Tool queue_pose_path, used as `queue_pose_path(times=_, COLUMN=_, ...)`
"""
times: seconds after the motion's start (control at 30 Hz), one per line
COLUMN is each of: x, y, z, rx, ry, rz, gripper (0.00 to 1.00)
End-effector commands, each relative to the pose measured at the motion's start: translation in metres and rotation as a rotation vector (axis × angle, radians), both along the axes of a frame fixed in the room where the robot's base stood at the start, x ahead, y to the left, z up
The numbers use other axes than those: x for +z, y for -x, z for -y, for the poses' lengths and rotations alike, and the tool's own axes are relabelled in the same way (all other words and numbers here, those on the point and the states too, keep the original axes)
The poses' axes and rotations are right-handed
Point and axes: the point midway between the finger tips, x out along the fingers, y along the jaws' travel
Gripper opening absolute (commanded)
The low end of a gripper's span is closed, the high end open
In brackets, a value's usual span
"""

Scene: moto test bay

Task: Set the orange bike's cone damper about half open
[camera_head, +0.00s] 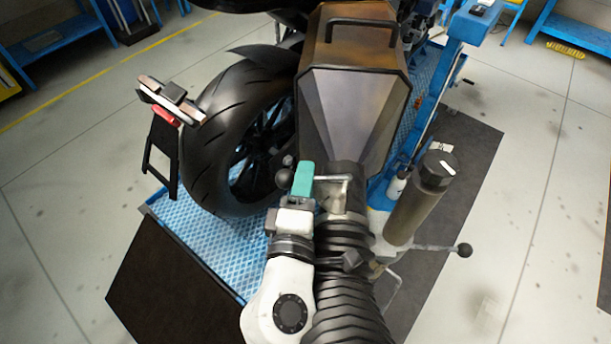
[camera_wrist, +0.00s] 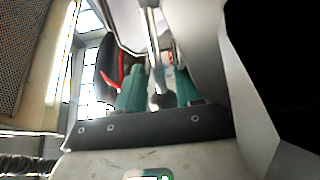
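A dark cone-shaped hood (camera_head: 350,110) with orange-brown panels stands behind the bike's rear wheel (camera_head: 240,135). Its narrow neck (camera_head: 347,203) faces me and joins a black ribbed hose. A thin metal damper lever (camera_head: 334,180) reaches left from the neck. My gripper (camera_head: 302,180), with teal fingers, is beside the neck at this lever. In the wrist view a metal rod (camera_wrist: 154,45), apparently the lever, runs down between the teal fingers of my gripper (camera_wrist: 160,80). The fingers stand a little apart around its end; whether they press on it is unclear. The damper plate is hidden.
A dark grey cylinder (camera_head: 419,200) stands right of the hose, near a lever with a black ball (camera_head: 463,250). The bike stands on a blue lift (camera_head: 222,250). A tail bracket (camera_head: 163,145) juts out left of the wheel.

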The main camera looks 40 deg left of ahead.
Motion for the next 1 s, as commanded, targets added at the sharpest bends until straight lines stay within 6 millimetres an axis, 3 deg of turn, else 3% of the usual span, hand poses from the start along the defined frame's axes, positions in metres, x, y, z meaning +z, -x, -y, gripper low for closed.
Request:
queue_pose_path(times=0.3, x=-0.002, y=0.054, z=0.028, rx=0.002, ry=0.000, rz=-0.003, gripper=0.36)
queue_pose_path(times=0.5, x=0.000, y=0.078, z=0.041, rx=0.001, ry=0.001, rz=-0.002, gripper=0.36)
queue_pose_path(times=0.9, x=0.002, y=0.086, z=0.045, rx=0.001, ry=0.000, rz=-0.001, gripper=0.36)
queue_pose_path(times=1.0, x=0.004, y=0.082, z=0.046, rx=-0.010, ry=-0.001, rz=0.003, gripper=0.28)
